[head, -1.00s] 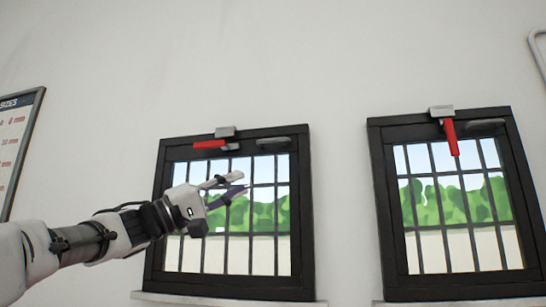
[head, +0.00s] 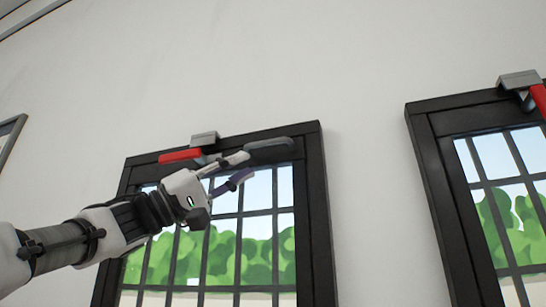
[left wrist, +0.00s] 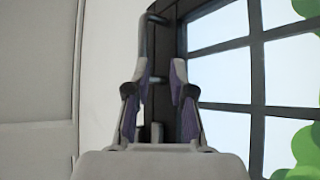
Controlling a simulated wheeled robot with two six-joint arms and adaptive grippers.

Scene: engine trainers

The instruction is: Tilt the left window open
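The left window (head: 316,210) has a black frame and thin bars over its panes, and looks shut. At its top, a red lever (head: 180,156) lies level, pointing left from a grey bracket (head: 204,139). A dark grey pull handle (head: 268,149) sits right of it on the top rail. My left gripper (head: 246,167) is open and empty, its fingers pointing right, just below and left of the pull handle. I cannot tell if it touches. In the left wrist view, dark frame shows between the parted fingers (left wrist: 161,62). My right gripper is not in view.
A second black window (head: 440,170) is to the right, with its red lever (head: 539,98) hanging down from a grey bracket (head: 519,82). Bare white wall lies between and above the windows. A framed board (head: 12,135) is at the left edge.

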